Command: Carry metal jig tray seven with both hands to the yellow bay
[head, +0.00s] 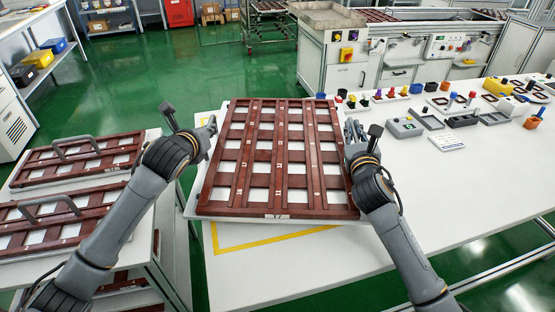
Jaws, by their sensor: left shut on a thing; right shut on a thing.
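A large tray (271,208) with a reddish-brown lattice and pale openings is at the centre of the head view, level or nearly so. A small label is on its front edge; I cannot read it surely. My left gripper (208,132) is shut on its left edge, and my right gripper (354,133) is shut on its right edge. A yellow outline (278,240) marks the white table, showing in front of the tray and at its far left corner. The tray covers most of this bay. I cannot tell whether the tray touches the table.
A side stand at left holds two similar trays (75,160) with grey handles. Small coloured parts and a grey box (404,127) stand on the table's right. The table's front right (460,200) is clear. A conveyor machine (345,55) is behind.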

